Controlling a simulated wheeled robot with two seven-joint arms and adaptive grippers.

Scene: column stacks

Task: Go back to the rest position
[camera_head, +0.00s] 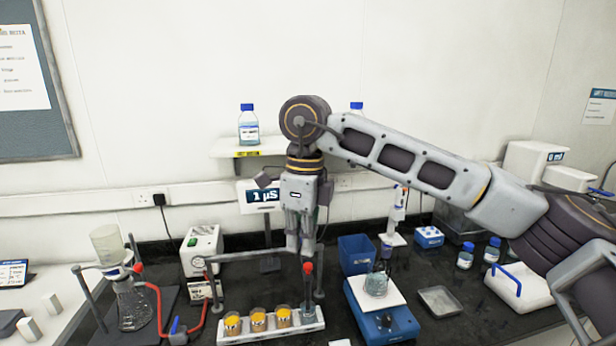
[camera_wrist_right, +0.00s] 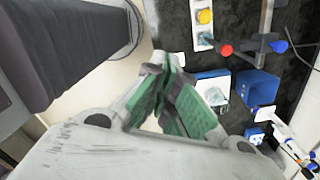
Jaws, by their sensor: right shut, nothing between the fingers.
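My right gripper (camera_head: 301,250) hangs fingers-down from the arm that comes in from the right. Its fingers are together with nothing between them, above the bench and over the back of a white rack (camera_head: 240,341). In the right wrist view the green-padded fingers (camera_wrist_right: 172,100) are also closed and empty. The rack holds columns with yellow-orange tops (camera_head: 257,320) and a clear one (camera_head: 308,314) at its right end. The gripper is apart from the rack. My left gripper is not in view.
A red-knobbed stand (camera_head: 308,268) rises close to the gripper. A flask (camera_head: 132,305) with red tubing stands left. A blue hotplate (camera_head: 385,322) carries a beaker (camera_head: 376,283) on the right. A wall shelf (camera_head: 235,151) with bottles is behind the arm.

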